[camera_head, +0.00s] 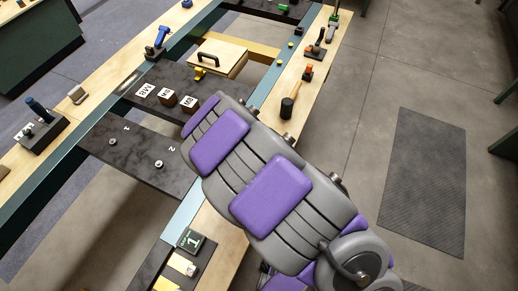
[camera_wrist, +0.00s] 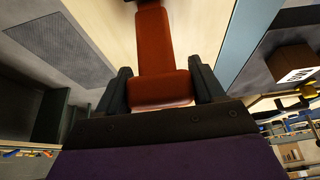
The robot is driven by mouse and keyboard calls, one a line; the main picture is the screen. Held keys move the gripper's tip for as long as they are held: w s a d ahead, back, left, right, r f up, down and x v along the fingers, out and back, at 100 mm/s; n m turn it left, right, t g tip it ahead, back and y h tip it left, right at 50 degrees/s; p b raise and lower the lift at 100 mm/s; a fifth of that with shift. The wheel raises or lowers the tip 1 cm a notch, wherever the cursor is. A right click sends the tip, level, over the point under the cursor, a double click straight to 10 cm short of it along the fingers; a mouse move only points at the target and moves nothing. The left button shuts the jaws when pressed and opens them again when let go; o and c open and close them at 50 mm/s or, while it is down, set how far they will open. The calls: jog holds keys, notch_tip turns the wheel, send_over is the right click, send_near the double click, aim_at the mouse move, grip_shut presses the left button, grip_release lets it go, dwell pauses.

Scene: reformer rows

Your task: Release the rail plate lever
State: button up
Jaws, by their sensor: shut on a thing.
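A red-orange lever (camera_wrist: 153,40) runs up the middle of the wrist view, with a wider block at its near end. My gripper (camera_wrist: 164,85) has one dark finger on each side of that block and is shut on it. The lever lies over a pale wooden surface beside a blue-grey rail (camera_wrist: 237,42). In the head view my purple and grey arm hides the gripper and the lever. I cannot tell whether the lever is raised or down.
Labelled brown blocks (camera_head: 189,103) sit on a dark plate left of my arm. A wooden lid with a black handle (camera_head: 208,60) stands behind them. A black-headed mallet (camera_head: 287,107) and other tools line the right wooden strip. A dark mat (camera_head: 425,180) lies on open floor.

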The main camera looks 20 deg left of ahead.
jog(key=shift+s+a+b, duration=0.1)
jog(key=shift+s+b, duration=0.2)
jog(key=shift+s, duration=1.5)
jog(key=o, duration=1.4)
jog(key=shift+a, duration=0.2)
jog(key=shift+o, duration=0.2)
jog(key=shift+d+r, duration=0.1)
